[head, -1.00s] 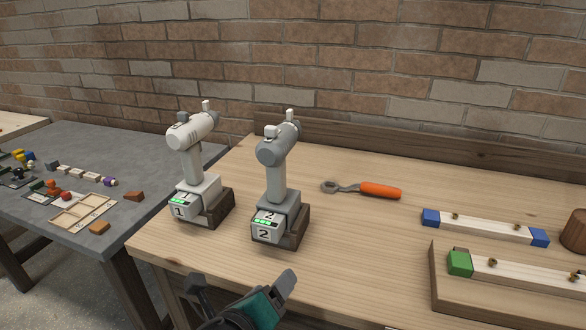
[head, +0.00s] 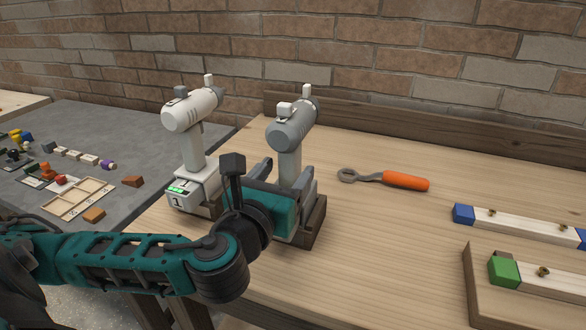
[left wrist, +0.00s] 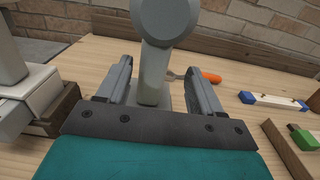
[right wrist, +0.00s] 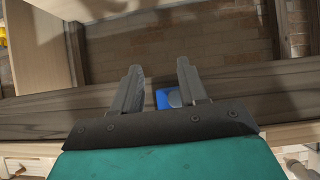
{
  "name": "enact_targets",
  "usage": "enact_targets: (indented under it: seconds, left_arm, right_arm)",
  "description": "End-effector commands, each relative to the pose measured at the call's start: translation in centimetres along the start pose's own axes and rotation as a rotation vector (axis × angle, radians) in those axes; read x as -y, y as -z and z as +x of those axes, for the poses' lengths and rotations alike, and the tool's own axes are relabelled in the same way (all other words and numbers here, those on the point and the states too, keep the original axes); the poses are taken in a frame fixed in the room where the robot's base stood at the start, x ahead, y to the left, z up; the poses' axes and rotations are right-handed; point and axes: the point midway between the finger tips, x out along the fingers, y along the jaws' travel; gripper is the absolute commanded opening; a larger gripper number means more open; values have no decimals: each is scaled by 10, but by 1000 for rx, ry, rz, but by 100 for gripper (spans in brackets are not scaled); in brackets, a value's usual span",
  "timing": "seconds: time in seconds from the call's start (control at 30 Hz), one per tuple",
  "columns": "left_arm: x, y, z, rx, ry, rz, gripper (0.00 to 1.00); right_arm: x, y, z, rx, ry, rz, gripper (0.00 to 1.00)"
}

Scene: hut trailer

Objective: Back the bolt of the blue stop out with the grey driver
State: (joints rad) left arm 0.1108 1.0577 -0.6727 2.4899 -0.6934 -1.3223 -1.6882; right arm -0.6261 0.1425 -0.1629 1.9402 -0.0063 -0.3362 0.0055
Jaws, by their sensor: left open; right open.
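The grey driver (head: 291,130) stands upright in its dark dock (head: 311,225) on the wooden bench. My left gripper (head: 284,174) is open, with its fingers on either side of the driver's handle. The left wrist view shows the grey handle (left wrist: 152,80) between the open fingers (left wrist: 158,88), with no clear grip. My left wrist hides the driver's base. A blue stop (head: 464,214) is at the left end of a pale bar (head: 520,225) with brass bolts (head: 493,212); another blue end is cut off at the right edge. My right gripper (right wrist: 160,90) is open and empty.
A white driver (head: 194,110) stands close left of the grey one. An orange-handled wrench (head: 405,181) lies behind, to the right. A green stop (head: 504,271) sits on a wooden tray (head: 474,289) at front right. The bench middle is clear.

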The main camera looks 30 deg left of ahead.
Motion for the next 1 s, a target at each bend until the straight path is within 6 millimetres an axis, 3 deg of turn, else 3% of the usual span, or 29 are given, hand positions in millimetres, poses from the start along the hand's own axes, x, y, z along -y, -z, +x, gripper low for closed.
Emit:
enact_targets:
  seconds: [0.6,0.9,1.0]
  left_arm:
    - [-7,3,71,0,0,0,66]
    - [-7,4,77,-2,3,1,66]
    - [-7,4,76,-2,3,1,57]
  right_arm:
    - [-1,4,-3,-1,0,-1,43]
    - [0,4,-3,-1,0,-1,43]
    - [0,4,-3,-1,0,-1,43]
